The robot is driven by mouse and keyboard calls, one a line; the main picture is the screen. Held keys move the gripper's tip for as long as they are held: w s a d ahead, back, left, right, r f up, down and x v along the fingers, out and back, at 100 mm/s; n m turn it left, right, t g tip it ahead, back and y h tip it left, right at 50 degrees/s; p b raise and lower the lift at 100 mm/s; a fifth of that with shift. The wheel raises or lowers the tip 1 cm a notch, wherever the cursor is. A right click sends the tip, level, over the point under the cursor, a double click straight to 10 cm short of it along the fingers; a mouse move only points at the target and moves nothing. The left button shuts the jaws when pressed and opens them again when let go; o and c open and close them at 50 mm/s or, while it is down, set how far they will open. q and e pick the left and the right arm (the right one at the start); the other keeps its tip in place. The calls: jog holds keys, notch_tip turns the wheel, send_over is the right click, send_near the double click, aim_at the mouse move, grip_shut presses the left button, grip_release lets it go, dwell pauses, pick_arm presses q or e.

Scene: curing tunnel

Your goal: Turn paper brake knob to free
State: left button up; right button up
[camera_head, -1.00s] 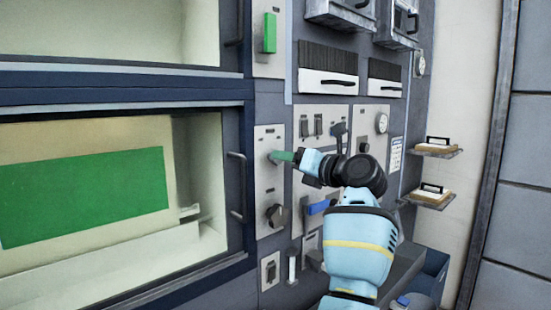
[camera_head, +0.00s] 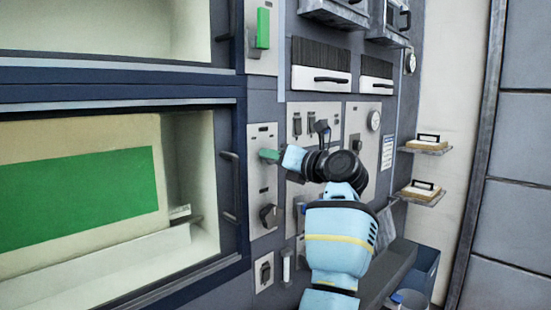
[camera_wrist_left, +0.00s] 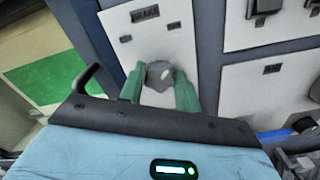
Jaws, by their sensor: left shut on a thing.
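A grey faceted knob (camera_wrist_left: 157,86) sits on a pale metal panel (camera_wrist_left: 118,22) in the left wrist view. My left gripper (camera_wrist_left: 159,72) has a green finger on each side of it and is shut on it. A second, dark knob (camera_head: 268,215) is lower on that panel. My right gripper is not in view.
A bar handle (camera_head: 230,187) and a window with a green sheet (camera_head: 80,195) are left of the panel. Shelves with trays (camera_head: 424,190) stick out farther right.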

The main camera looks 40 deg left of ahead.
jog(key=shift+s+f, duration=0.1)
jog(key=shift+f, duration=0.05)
pick_arm(q)
jog(key=shift+s+n+b, duration=0.1)
jog(key=shift+n+b, duration=4.1)
jog(key=shift+n, duration=4.7)
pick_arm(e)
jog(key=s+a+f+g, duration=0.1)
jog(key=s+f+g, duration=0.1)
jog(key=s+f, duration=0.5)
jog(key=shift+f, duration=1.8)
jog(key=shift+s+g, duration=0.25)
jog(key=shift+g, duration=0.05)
pick_arm(q)
jog(key=o, duration=1)
jog(key=shift+a, duration=0.1)
jog(key=shift+d+f, duration=0.1)
jog(key=shift+d, duration=0.1)
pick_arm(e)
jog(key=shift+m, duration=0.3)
